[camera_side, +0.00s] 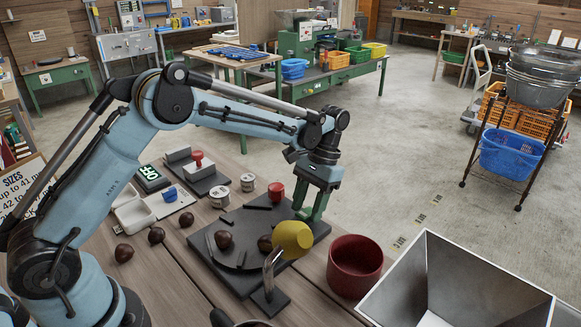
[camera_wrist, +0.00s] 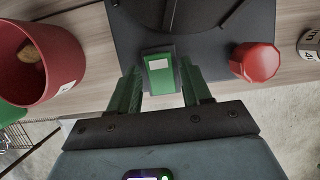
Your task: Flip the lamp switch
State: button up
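My gripper (camera_side: 312,205) points down at the far right edge of a dark board (camera_side: 228,278). In the wrist view its two green fingers (camera_wrist: 160,82) are apart with nothing held. A small green switch-like block with a pale rectangle (camera_wrist: 162,75) sits on a dark mount at the board's edge, between and just beyond the fingertips. Contact is not clear. In the side view the gripper hides this block. A lamp-like yellow head (camera_side: 291,238) on a bent metal stem stands at the board's near side. I cannot tell whether it is lit.
A red pot (camera_side: 355,266) stands right of the board; a chestnut shows inside it in the wrist view. A red knob (camera_side: 276,191) is close beside my gripper. Several chestnuts, small tins, a blue switch (camera_side: 170,194) and a red-topped lever (camera_side: 198,159) lie left. A metal hopper (camera_side: 455,285) fills the near right.

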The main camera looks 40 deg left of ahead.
jog(key=shift+o, duration=0.5)
jog(key=v, duration=1.2)
jog(key=shift+r, duration=0.1)
